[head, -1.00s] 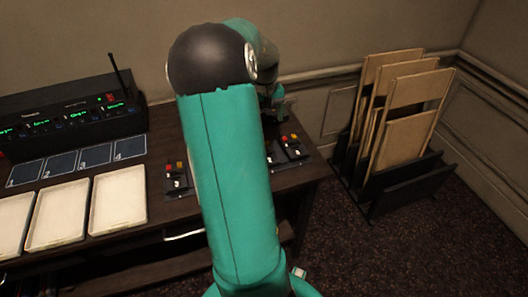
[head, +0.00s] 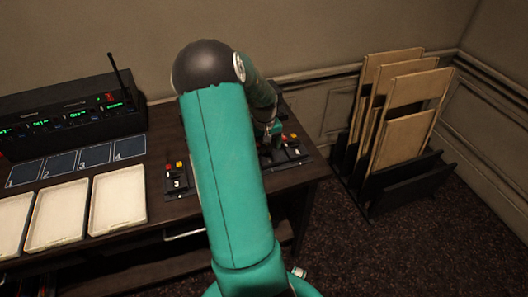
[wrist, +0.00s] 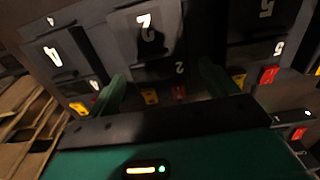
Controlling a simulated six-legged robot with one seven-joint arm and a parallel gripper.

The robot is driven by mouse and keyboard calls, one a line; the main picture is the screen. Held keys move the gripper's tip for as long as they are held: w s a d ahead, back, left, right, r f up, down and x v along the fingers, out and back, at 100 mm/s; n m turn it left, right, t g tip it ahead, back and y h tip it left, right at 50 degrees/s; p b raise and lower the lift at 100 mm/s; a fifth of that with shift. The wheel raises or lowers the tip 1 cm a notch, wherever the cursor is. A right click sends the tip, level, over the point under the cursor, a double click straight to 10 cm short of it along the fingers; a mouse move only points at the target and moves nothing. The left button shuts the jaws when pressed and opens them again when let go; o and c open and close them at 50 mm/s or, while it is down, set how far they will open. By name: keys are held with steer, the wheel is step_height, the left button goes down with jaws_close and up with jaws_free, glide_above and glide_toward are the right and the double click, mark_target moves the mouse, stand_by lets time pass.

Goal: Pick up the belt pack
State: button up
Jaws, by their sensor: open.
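Several dark belt packs with white numbers and red and yellow buttons are on the desk. In the head view, one belt pack (head: 176,183) lies left of my arm and another (head: 291,153) lies at the right end. In the wrist view, the belt pack marked 2 (wrist: 145,45) is in the middle, the one marked 4 (wrist: 58,55) is left of it, and the one marked 5 (wrist: 258,32) is right. My gripper (wrist: 163,82) is open and empty, its green fingers apart on either side of the middle pack's button end. Whether they touch it is unclear.
The desk (head: 160,148) also holds a black radio unit (head: 60,115) with an antenna, numbered blue mats (head: 95,155) and white trays (head: 118,199). A rack of boards (head: 405,130) stands on the floor to the right.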

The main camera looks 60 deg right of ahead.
steer(key=c, duration=1.1)
steer(key=shift+c, duration=0.2)
